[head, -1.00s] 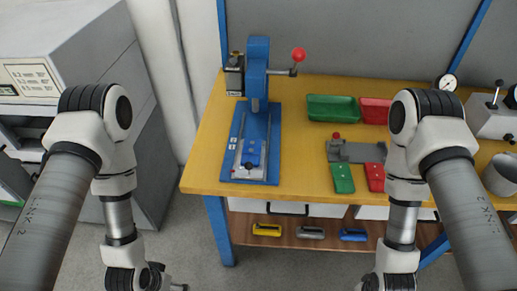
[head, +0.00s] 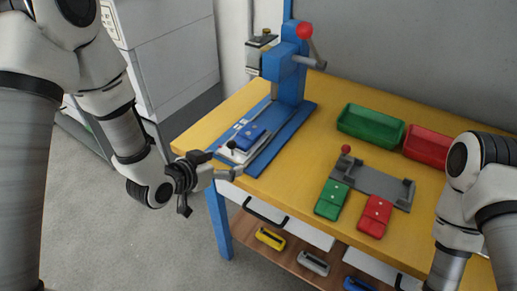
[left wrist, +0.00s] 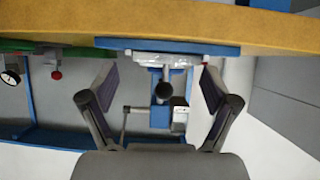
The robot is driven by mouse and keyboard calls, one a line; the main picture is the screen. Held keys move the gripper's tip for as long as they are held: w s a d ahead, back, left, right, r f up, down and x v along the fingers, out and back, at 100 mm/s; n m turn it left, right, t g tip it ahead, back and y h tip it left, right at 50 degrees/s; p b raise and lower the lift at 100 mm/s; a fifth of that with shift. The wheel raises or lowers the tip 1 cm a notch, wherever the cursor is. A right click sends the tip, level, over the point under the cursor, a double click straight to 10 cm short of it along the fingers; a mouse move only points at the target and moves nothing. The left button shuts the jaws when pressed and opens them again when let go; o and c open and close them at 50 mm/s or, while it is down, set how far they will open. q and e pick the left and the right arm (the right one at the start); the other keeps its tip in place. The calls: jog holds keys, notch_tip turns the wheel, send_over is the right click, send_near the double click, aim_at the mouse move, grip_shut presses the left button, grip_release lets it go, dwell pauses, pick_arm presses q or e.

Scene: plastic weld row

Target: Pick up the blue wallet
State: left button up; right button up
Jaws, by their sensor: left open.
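The blue wallet (head: 250,135) lies on the pale sliding carriage (head: 238,153) at the foot of the blue press. The carriage has a black knob (head: 231,145) at its near end. My left gripper (head: 212,182) is open and empty, just off the table's front left edge, near the knob and short of the wallet. In the left wrist view, its two fingers stand wide apart, with the knob (left wrist: 163,90) showing between them beyond; the wallet cannot be made out there. My right gripper is outside the views; only my right arm shows.
The blue press (head: 290,75) with its red-balled lever rises behind the wallet. Green (head: 370,124) and red (head: 427,146) trays, a grey fixture (head: 375,183), and green (head: 332,199) and red (head: 375,215) wallets are farther right. A shelf below holds several small items.

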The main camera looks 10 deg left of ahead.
aim_at(240, 141)
pick_arm(q)
jog(key=w+r, duration=0.1)
jog(key=r+t+b, duration=0.1)
jog(key=r, duration=0.1)
jog(key=shift+w+a, duration=0.2)
jog(key=shift+w, duration=0.2)
jog(key=x, duration=0.7)
jog(key=shift+w+d+r, duration=0.2)
jog(key=shift+w+d, duration=0.05)
jog(key=shift+w, duration=0.15)
jog(key=shift+s, duration=0.1)
jog(key=c, duration=1.2)
